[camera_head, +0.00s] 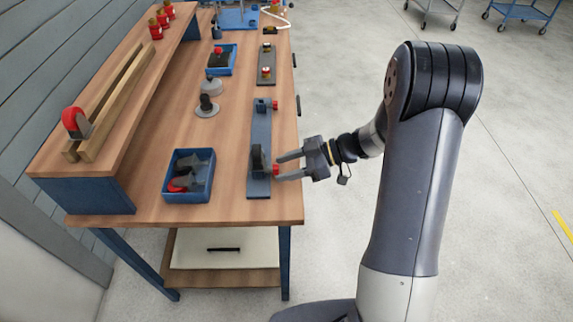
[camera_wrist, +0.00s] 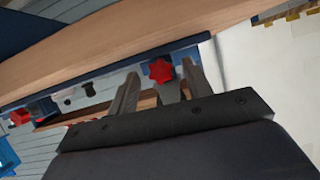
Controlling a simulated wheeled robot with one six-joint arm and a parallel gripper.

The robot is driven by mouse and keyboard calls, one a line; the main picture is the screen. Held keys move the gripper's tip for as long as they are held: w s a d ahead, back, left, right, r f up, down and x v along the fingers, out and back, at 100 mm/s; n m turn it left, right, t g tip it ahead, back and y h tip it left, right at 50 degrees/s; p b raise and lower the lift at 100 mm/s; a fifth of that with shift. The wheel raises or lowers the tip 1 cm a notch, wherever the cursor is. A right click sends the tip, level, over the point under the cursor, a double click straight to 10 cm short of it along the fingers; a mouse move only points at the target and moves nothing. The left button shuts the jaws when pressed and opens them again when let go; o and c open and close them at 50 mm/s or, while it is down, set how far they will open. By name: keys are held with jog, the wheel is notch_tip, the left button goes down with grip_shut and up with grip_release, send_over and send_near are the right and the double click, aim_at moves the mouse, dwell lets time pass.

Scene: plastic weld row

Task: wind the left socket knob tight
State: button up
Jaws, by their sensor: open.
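A long blue-grey plate (camera_head: 260,135) lies along the bench's right side in the head view. It carries a near dark socket block (camera_head: 257,160) with a red knob (camera_head: 275,169) on its right face, and a far blue block with another red knob (camera_head: 275,104). I cannot tell from the picture which is called left. My gripper (camera_head: 279,168) is open at the near knob, its fingers reaching from the right. In the wrist view the star-shaped red knob (camera_wrist: 159,70) shows between the two spread fingers, with gaps on both sides. Contact is not visible.
A blue bin (camera_head: 187,197) with dark and red parts stands left of the plate. Grey round parts (camera_head: 207,106) and a second blue bin (camera_head: 233,61) lie farther back. A raised shelf (camera_head: 100,150) runs along the left.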

jog(key=shift+a, duration=0.15)
jog(key=shift+c, duration=0.5)
jog(key=c, duration=0.9)
jog(key=shift+f, duration=0.1)
jog(key=shift+b, duration=0.4)
jog(key=shift+w+f+m+g+b, duration=0.1)
jog(key=shift+f+m+g+b, duration=0.05)
jog(key=shift+m+g+b, duration=0.6)
jog(key=m+g+b, duration=0.1)
jog(key=m, duration=0.1)
jog(key=m+g, duration=0.1)
jog(key=m, duration=0.1)
jog(key=shift+w+y+b, duration=0.15)
jog(key=shift+y+b, duration=0.15)
jog(key=shift+b, duration=0.05)
